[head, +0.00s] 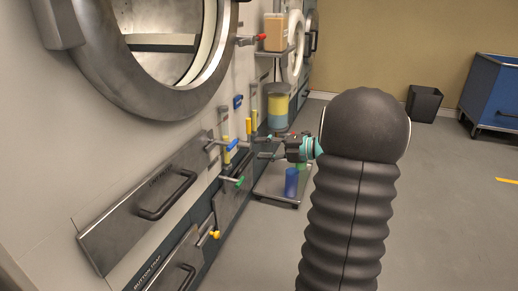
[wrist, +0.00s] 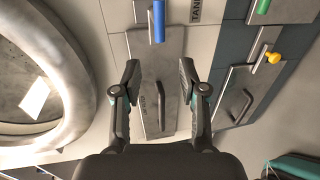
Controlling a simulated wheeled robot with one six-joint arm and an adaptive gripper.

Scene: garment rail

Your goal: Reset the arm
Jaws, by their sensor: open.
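My gripper (head: 262,147) is beyond the dark ribbed arm sleeve in the head view, its fingers pointing left toward the machine front. In the wrist view my gripper (wrist: 158,72) is open, with its two fingers well apart and nothing between them. Behind the gap is a grey metal panel with a dark bar handle (wrist: 160,104). A blue-handled lever (wrist: 157,22) stands just above the gap. I cannot tell how far the fingertips are from the panel. Much of my arm behind the gripper is hidden by the sleeve in the head view.
The machine wall has a round steel door (head: 150,105), a hatch with a bar handle (head: 167,195), a green lever (head: 239,182) and a yellow knob (head: 215,234). A low cart (head: 270,186) carries a blue container (head: 291,182). A black bin (head: 424,103) stands behind. Floor at right is clear.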

